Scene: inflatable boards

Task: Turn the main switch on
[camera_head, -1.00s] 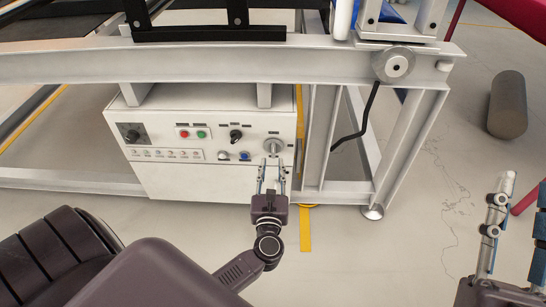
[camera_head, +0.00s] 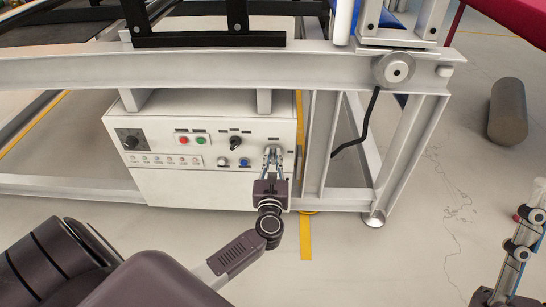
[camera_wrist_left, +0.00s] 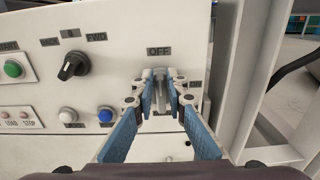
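The main switch (camera_head: 272,151) is a grey rotary knob at the upper right of the white control panel. In the left wrist view its grey handle (camera_wrist_left: 160,104) shows between my fingers, below an OFF label (camera_wrist_left: 159,51). My left gripper (camera_head: 273,158) is at the switch, with one finger on each side. Its blue-padded fingers (camera_wrist_left: 161,90) converge on the handle and look shut on it; the exact contact is partly hidden by the fingertips.
The panel also has a black selector knob (camera_head: 235,143), a green button (camera_head: 201,141), a red button (camera_head: 184,141) and a blue button (camera_head: 244,162). A metal frame leg (camera_head: 320,140) stands close right of the switch. A dark roller (camera_head: 507,108) is on the floor at right.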

